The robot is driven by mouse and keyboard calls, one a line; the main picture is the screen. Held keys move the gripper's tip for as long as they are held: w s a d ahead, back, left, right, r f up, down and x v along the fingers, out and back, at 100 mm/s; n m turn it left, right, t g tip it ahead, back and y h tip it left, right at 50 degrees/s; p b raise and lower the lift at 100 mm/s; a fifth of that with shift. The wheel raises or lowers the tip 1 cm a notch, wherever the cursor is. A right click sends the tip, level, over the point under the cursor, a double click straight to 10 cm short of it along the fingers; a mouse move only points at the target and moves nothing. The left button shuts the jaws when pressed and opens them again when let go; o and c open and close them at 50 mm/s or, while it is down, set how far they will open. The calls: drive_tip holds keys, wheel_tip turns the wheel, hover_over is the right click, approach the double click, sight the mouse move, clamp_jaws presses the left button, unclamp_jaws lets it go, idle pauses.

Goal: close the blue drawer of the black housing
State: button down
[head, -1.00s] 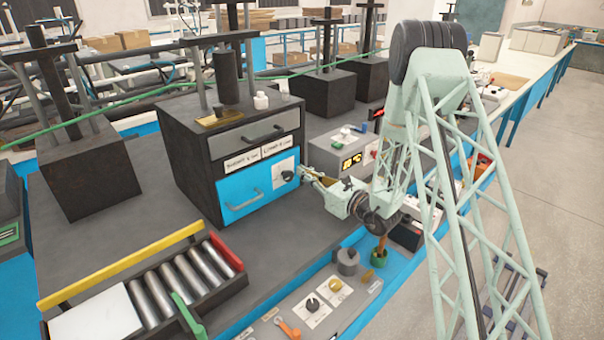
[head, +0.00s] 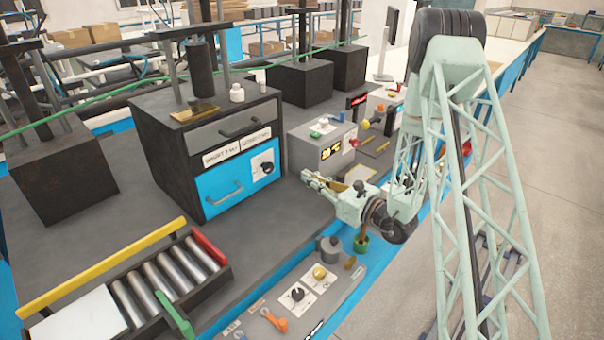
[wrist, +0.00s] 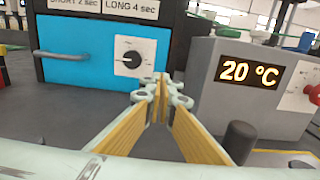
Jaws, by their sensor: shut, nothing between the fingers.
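The black housing (head: 166,150) stands on the grey bench, with a grey upper drawer (head: 232,130) and a blue drawer (head: 225,203) below it. The blue drawer's front looks flush with the housing, with no visible gap. It has a bar handle (head: 224,194) and a white dial plate with a black knob (head: 267,168). In the wrist view the blue front (wrist: 70,62) and dial (wrist: 132,58) are ahead and to the left. My gripper (head: 308,177) is shut and empty, to the right of the blue drawer and apart from it. Its fingertips meet in the wrist view (wrist: 157,90).
A grey box with a 20 °C display (head: 332,150) stands right of the housing, close to my gripper. A roller tray (head: 130,275) with yellow and red rails is at front left. A control panel (head: 305,295) lies along the front edge. Bench in front of the drawer is clear.

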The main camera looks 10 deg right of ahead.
drive_tip(key=shift+s+d, duration=0.35)
drive_tip(key=shift+s, duration=0.15)
